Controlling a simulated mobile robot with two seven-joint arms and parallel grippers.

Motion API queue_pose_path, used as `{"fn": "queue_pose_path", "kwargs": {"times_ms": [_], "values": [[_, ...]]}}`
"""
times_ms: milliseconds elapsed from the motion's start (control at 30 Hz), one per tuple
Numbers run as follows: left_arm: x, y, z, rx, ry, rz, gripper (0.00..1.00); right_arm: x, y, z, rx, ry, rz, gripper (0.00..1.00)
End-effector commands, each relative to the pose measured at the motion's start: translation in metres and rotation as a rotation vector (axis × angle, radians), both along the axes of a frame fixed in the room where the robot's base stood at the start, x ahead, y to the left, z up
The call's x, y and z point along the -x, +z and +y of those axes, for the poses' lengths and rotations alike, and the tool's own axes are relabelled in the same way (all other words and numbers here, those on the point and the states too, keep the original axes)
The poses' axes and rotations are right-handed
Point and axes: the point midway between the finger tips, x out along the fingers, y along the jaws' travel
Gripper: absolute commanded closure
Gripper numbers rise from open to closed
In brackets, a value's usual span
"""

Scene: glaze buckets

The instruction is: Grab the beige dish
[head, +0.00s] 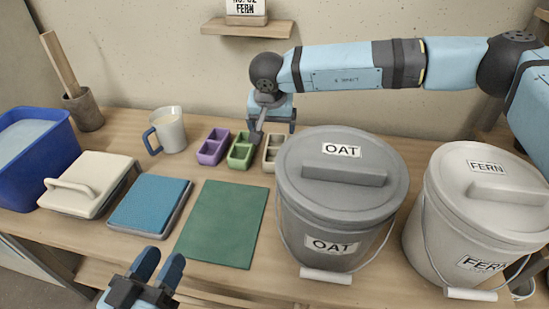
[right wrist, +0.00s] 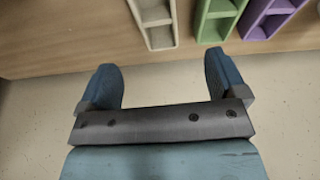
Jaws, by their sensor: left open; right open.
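The beige dish (head: 271,158) is a small two-compartment dish at the back of the table, just left of the grey OAT bucket and partly hidden behind it. It also shows at the top of the right wrist view (right wrist: 156,38), cut off by the frame edge. My right gripper (head: 271,122) is open and empty, at the back of the table behind the dishes. In the right wrist view its spread fingers (right wrist: 164,82) are apart from the beige dish. My left gripper (head: 158,267) is open and empty at the front of the table.
A green dish (head: 240,158) and purple dish (head: 212,150) stand beside the beige one. The OAT bucket (head: 340,205) and FERN bucket (head: 485,190) fill the right. A mug (head: 170,130), blue pad (head: 150,203) and lidded box (head: 90,190) stand left. The green mat (head: 222,225) is bare.

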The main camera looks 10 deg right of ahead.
Motion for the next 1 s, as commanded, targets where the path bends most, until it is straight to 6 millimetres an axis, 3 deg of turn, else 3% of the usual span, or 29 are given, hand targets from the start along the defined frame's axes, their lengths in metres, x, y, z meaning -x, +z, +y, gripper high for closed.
{"fn": "queue_pose_path", "kwargs": {"times_ms": [100, 233, 467, 667, 800, 1000], "values": [[-0.001, -0.014, -0.001, -0.017, -0.010, 0.029, 0.57, -0.007, -0.029, -0.002, 0.001, -0.002, 0.002, 0.10], [-0.001, -0.024, -0.001, -0.034, -0.019, 0.057, 0.57, -0.013, -0.049, -0.005, 0.000, -0.002, 0.002, 0.10], [-0.001, -0.032, -0.002, -0.048, -0.029, 0.084, 0.57, -0.018, -0.065, -0.007, -0.001, -0.001, 0.002, 0.10], [0.000, -0.059, -0.004, -0.084, -0.054, 0.147, 0.57, -0.027, -0.095, -0.014, 0.000, -0.002, 0.002, 0.10], [-0.003, -0.060, -0.002, -0.107, -0.056, 0.133, 0.57, -0.032, -0.107, -0.015, -0.001, -0.001, 0.001, 0.10], [-0.003, -0.058, -0.002, -0.114, -0.055, 0.129, 0.57, -0.033, -0.109, -0.016, -0.002, -0.001, 0.001, 0.10]]}}
